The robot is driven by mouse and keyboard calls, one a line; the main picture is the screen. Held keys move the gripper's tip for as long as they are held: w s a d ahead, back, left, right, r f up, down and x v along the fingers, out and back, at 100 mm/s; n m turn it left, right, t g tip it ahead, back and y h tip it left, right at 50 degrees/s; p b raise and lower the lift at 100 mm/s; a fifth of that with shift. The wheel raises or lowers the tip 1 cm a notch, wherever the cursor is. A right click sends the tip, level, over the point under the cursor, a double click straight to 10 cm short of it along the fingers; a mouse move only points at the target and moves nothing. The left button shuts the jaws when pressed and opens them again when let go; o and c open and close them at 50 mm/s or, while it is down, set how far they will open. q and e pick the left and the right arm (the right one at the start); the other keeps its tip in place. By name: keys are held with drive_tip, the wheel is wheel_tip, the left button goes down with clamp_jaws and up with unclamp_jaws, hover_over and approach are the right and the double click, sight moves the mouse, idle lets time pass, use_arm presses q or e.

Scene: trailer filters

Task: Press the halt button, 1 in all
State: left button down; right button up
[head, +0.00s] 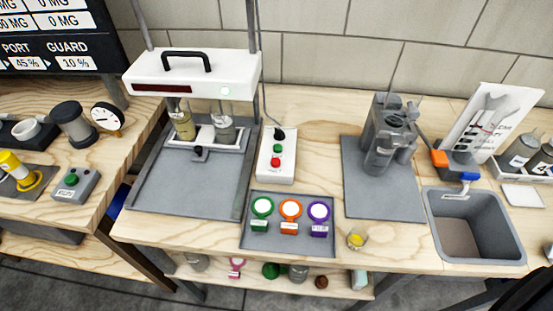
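A white control box (286,172) stands on the middle bench, right of the white-topped press. It carries a green button (277,148) and, nearer the front, a red button (275,162). Small labels beside them are too small to read, so I cannot tell from lettering which is the halt button. A grey box (83,187) with one green button (71,179) sits on the left bench; its label is not clearly legible. Neither of my grippers shows in the head view. Nothing covers the white box's buttons.
The press (192,75) stands over a grey tray with two jars. A grey mat (244,243) holds green, orange and purple capped items. A grey machine (383,135), a sink (477,202) and a small yellow-filled cup (357,238) are to the right.

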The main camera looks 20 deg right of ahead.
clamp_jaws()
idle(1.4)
